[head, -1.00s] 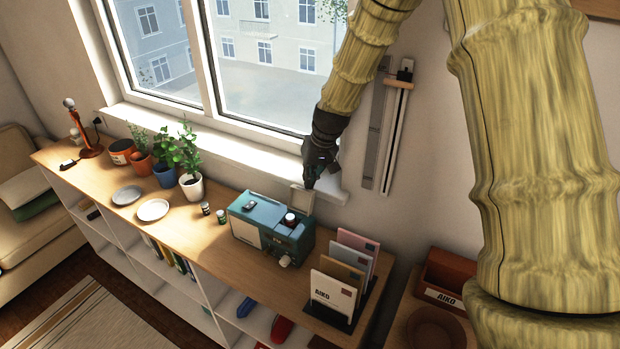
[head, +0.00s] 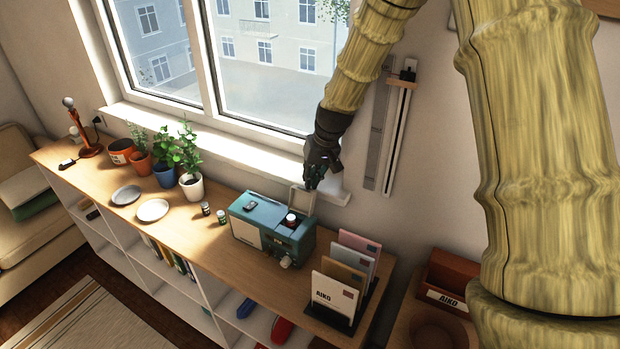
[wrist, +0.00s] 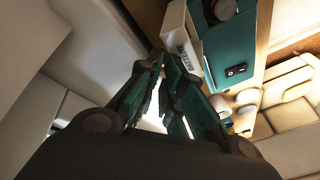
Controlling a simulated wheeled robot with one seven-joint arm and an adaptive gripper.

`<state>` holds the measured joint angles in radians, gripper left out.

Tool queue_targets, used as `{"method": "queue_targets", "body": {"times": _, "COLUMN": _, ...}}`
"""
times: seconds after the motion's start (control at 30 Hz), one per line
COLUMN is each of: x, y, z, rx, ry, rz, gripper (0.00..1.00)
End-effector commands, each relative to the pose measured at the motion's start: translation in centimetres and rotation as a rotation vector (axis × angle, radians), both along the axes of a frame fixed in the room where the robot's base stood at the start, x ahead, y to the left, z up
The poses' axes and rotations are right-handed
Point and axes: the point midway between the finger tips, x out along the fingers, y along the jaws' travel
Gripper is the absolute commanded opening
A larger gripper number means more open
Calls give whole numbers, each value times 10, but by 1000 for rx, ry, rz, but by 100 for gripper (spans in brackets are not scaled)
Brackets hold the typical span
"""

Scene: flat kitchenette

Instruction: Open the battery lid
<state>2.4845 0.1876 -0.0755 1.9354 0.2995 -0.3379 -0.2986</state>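The teal device (head: 264,213) stands on the wooden shelf top under the window. Its pale battery lid (head: 302,200) stands raised at the device's back right, tilted up from the top. In the wrist view the lid (wrist: 180,46) shows the lettering "BATTERY" along its side, beside the teal body (wrist: 228,48). My gripper (head: 312,186) is just above and behind the lid's upper edge, by the window sill. In the wrist view my gripper's fingers (wrist: 161,58) come close together near the lid's end. Whether their tips meet or touch the lid is unclear.
A rack of envelopes (head: 340,284) stands right of the device. Two small jars (head: 213,213), plates (head: 152,210) and potted plants (head: 191,187) stand to its left. The window sill (head: 230,157) and wall are close behind my gripper.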

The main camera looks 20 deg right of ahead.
Motion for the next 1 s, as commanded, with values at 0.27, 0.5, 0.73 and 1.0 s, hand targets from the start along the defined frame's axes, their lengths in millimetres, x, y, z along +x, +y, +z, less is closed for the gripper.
{"method": "queue_targets", "body": {"times": 0.27, "x": -20, "y": -5, "z": 31, "rx": 4, "ry": 13, "rz": 0, "gripper": 41}}
{"method": "queue_targets", "body": {"times": 0.5, "x": -25, "y": -10, "z": 72, "rx": 1, "ry": -5, "rz": 2, "gripper": 41}}
{"method": "queue_targets", "body": {"times": 0.73, "x": -30, "y": -13, "z": 102, "rx": 0, "ry": -14, "rz": 1, "gripper": 41}}
{"method": "queue_targets", "body": {"times": 1.0, "x": -33, "y": -15, "z": 115, "rx": 1, "ry": -16, "rz": 2, "gripper": 41}}
